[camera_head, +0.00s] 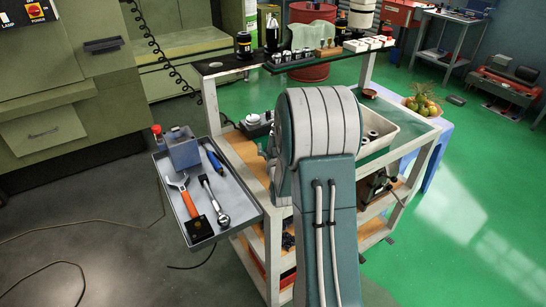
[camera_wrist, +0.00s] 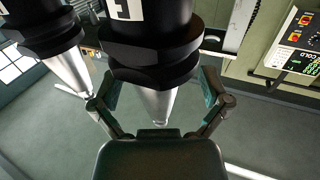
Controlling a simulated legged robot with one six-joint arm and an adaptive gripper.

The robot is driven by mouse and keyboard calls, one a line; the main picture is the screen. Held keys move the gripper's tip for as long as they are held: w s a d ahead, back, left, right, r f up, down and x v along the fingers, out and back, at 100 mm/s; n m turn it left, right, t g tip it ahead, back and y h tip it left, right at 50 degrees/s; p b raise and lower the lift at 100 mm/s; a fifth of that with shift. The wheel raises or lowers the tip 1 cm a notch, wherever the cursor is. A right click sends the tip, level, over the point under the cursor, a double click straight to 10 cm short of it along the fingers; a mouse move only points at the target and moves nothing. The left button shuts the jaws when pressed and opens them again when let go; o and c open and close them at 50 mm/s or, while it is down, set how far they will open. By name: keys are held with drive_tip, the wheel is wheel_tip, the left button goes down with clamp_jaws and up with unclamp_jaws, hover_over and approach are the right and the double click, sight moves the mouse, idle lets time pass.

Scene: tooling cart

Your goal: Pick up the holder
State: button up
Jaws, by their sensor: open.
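A tool holder (camera_wrist: 152,62) with a black flanged body, a white mark and a silver taper fills the middle of the wrist view. My gripper (camera_wrist: 160,84) is open, with one finger on each side of this holder. Whether either finger touches it I cannot tell. A second similar holder (camera_wrist: 42,38) stands to the left in the wrist view. In the head view my arm hides the gripper and the space right in front of it. Several small holders (camera_head: 291,56) stand in a row on the cart's dark top shelf.
The tooling cart (camera_head: 211,108) has a grey side tray (camera_head: 227,188) with a wrench (camera_head: 184,194), a ratchet (camera_head: 214,199) and a grey box (camera_head: 183,149). A dark jar (camera_head: 243,46) stands on the top shelf. A bin (camera_head: 403,128) is right of my arm. Green floor is open at right.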

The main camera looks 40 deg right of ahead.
drive_tip(key=shift+d, duration=0.25)
clamp_jaws()
drive_tip(key=shift+w+r, duration=0.1)
drive_tip(key=shift+r, duration=0.1)
drive_tip(key=shift+r, duration=0.3)
wheel_tip(320, 180, up, 3)
drive_tip(key=shift+f, duration=0.15)
drive_tip(key=s+d+r, duration=0.3)
drive_tip(key=s+r, duration=0.6)
drive_tip(key=s, duration=0.4)
drive_tip(key=shift+s+r, duration=0.25)
drive_tip(key=shift+s, duration=0.1)
drive_tip(key=shift+d, duration=0.1)
